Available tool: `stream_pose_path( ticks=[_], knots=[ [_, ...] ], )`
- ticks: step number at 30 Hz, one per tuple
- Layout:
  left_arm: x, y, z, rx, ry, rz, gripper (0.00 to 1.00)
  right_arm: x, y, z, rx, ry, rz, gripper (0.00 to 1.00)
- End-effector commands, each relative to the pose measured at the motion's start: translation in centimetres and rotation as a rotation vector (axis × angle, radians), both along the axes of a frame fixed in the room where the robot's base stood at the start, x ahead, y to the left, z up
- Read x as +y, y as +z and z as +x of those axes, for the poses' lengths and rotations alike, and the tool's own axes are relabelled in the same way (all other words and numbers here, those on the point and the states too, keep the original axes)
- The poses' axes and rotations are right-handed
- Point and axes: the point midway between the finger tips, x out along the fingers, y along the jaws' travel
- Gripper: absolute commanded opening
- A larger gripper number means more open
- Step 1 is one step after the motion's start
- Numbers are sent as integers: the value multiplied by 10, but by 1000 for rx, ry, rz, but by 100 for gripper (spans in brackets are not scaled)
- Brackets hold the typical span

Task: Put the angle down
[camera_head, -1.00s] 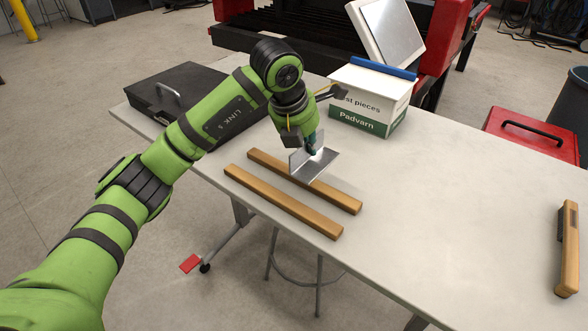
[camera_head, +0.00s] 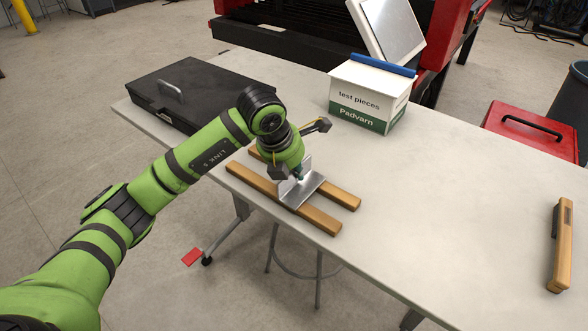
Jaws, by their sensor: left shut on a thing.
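The angle (camera_head: 303,191), a grey metal L-shaped piece, is in the head view over the two wooden strips. My left gripper (camera_head: 298,176) is shut on its upright leg, and its flat leg faces down over the strips. Whether the angle touches the strips I cannot tell. The front wooden strip (camera_head: 252,187) and the back wooden strip (camera_head: 340,195) lie side by side on the table (camera_head: 430,215), with a narrow gap between them. My left wrist hides part of the back strip. My right gripper is not in view.
A black case (camera_head: 170,88) lies at the table's back left. A white and green box (camera_head: 362,98) labelled "test pieces" stands at the back. A red case (camera_head: 528,132) is at the right, and a wooden-handled brush (camera_head: 561,245) lies at the right. The table's middle is clear.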

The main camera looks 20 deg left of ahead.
Motion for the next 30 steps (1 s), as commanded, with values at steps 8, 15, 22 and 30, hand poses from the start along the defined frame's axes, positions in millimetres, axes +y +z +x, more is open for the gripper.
stream_pose_path(
  ticks=[8,15,22,30],
  knots=[
    [0,-1,0,1,0,0,34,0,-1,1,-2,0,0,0],
    [0,5,0,0,1,0,34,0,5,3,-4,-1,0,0],
    [6,39,-13,-7,0,1,34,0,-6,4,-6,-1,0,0],
    [14,90,-33,-6,0,1,34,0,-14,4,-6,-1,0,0]
  ],
)
